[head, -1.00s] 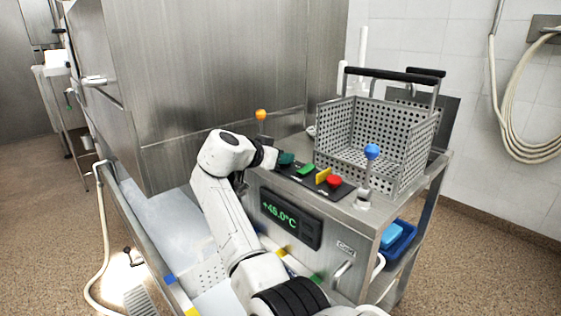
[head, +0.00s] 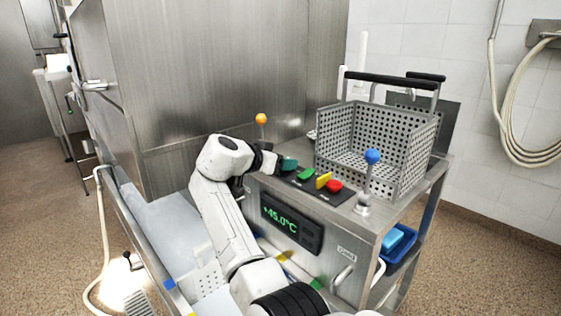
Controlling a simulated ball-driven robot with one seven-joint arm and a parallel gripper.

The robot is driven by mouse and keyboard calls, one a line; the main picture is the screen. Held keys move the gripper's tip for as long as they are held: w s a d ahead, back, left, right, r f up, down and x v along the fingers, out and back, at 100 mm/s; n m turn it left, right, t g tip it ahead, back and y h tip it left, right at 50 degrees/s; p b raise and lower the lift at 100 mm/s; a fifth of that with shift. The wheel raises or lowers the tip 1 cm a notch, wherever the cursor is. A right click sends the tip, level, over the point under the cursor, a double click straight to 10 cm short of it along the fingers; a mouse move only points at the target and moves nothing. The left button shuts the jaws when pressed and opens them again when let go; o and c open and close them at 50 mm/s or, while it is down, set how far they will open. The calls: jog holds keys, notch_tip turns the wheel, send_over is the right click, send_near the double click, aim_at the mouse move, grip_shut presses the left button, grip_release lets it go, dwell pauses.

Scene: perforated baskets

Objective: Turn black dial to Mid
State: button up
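My gripper (head: 270,163) is at the left end of a dark control panel (head: 343,198) on the steel machine. Its dark end points right, close beside a teal knob (head: 288,164); whether they touch cannot be told. Its fingers are too small and blurred to show if they are open or shut. I cannot make out a black dial or a Mid mark; the panel's left end is partly hidden by my gripper. Along the panel follow a green knob (head: 306,174), a yellow knob (head: 324,180) and a red knob (head: 334,187).
A perforated basket (head: 375,140) stands on top behind the panel. A blue-ball lever (head: 372,157) rises at the right and an orange-ball lever (head: 261,119) behind my gripper. A display (head: 292,222) reads +45.0°C. A blue tray (head: 398,243) sits on the lower right shelf.

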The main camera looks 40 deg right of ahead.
jog(key=p+v, duration=0.2)
jog(key=v, duration=0.8)
jog(key=shift+a, duration=0.2)
jog(key=shift+a, duration=0.1)
